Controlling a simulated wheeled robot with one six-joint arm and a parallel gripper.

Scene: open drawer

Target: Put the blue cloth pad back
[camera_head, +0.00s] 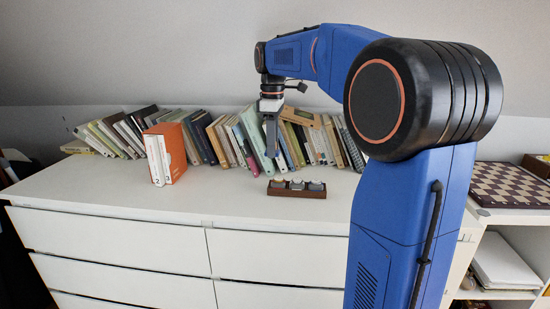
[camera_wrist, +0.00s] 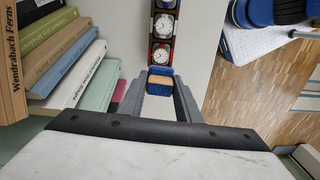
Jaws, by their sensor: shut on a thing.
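My gripper (camera_head: 270,150) hangs over the white dresser top, fingers pointing down. In the wrist view its two fingers (camera_wrist: 160,88) are shut on the blue cloth pad (camera_wrist: 160,71), which has a tan face towards the camera. In the head view the pad (camera_head: 265,154) is a small blue patch at the fingertips. A dark brown watch box (camera_head: 297,193) stands on the dresser, below and a little right of the gripper. The box also shows in the wrist view beyond the pad, with several watches, one of them (camera_wrist: 162,26) clear. The pad hides the box's near end.
A row of leaning books (camera_head: 230,140) lines the wall behind the gripper. The dresser top (camera_head: 110,190) is free at the left and front. A chessboard (camera_head: 508,185) lies at the right.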

